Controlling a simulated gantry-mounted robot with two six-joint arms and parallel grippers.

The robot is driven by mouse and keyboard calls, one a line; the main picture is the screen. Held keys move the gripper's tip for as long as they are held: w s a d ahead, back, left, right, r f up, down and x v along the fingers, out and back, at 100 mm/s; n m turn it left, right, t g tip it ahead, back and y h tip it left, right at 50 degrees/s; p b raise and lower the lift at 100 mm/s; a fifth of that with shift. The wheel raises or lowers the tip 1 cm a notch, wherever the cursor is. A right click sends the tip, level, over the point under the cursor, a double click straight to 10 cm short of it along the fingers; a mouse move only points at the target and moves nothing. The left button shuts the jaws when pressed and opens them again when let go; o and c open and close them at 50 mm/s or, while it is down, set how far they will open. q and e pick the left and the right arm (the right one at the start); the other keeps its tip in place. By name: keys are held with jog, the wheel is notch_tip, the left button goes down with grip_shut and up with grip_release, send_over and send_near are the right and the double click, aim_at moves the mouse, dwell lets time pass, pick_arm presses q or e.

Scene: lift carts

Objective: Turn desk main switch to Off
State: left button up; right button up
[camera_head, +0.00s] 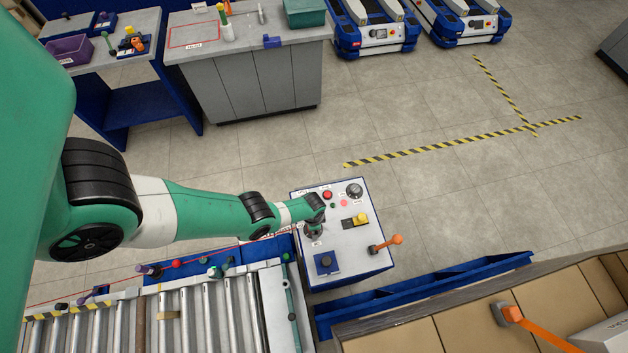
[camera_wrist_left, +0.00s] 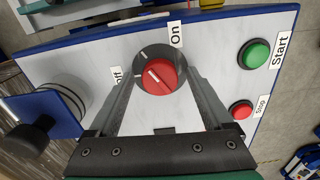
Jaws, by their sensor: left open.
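The desk main switch is a red rotary knob (camera_wrist_left: 160,76) on a dark round base, in the wrist view. An "On" label (camera_wrist_left: 175,34) lies above it, and a partly covered "Off" label (camera_wrist_left: 117,76) lies to its left. A pale line crosses the knob diagonally; which label it points at is unclear. My left gripper (camera_wrist_left: 160,82) is open, its two fingers on either side of the knob; contact cannot be told. In the head view my left gripper (camera_head: 314,226) is over the left part of the white control desk (camera_head: 345,258) and largely hides the switch. My right gripper is not in view.
A green Start button (camera_wrist_left: 255,53) and a red Stop button (camera_wrist_left: 241,110) sit right of the knob. A black joystick (camera_wrist_left: 30,140) stands at left. A roller conveyor (camera_head: 205,315) adjoins at left.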

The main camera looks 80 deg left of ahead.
pick_arm(q)
grip_shut()
dwell(0.4)
jog(key=shift+n, duration=0.5)
jog(key=n, duration=0.5)
jog(key=shift+n+b, duration=0.3)
jog(key=shift+b, duration=0.05)
jog(key=n, duration=0.5)
jog(key=shift+n, duration=0.3)
